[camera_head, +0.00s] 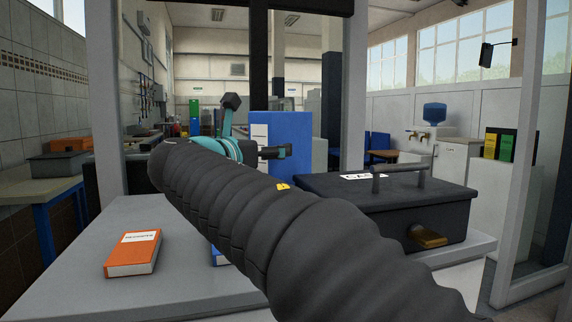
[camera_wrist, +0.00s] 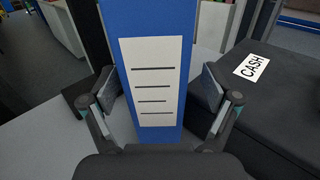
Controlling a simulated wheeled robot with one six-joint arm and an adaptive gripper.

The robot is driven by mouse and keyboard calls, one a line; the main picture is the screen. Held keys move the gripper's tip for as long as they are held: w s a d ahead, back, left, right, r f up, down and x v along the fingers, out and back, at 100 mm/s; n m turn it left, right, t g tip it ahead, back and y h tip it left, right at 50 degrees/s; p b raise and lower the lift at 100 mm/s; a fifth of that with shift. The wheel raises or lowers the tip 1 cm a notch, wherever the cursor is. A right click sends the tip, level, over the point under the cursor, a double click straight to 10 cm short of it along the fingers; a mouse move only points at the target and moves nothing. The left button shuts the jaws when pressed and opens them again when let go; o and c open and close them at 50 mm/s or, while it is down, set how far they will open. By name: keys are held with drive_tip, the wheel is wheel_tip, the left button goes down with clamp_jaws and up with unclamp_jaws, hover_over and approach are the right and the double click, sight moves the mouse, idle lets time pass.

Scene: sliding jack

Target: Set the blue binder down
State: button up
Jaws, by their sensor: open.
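The blue binder (camera_head: 293,128) stands upright behind my arm in the head view; its lower part is hidden there. In the wrist view the binder (camera_wrist: 146,20) shows its spine, with a white lined label, facing me. My gripper (camera_wrist: 157,92) is open, with one finger on each side of the spine and a small gap visible at the sides. My gripper (camera_head: 270,152) also shows in the head view, partly covered by my arm. The binder's foot is hidden, so I cannot tell what it rests on.
A black cash box (camera_head: 342,203) with a handle and a brass latch stands right of the binder. An orange book (camera_head: 133,253) lies on the grey table (camera_head: 70,290) at the left. A blue item (camera_head: 218,257) is mostly hidden under my arm. Table around the orange book is clear.

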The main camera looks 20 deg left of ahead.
drive_tip(key=x, duration=0.4)
drive_tip(key=shift+w+a, duration=0.15)
drive_tip(key=shift+a, duration=0.05)
drive_tip(key=c, duration=1.7)
drive_tip(key=shift+r, duration=0.1)
clamp_jaws()
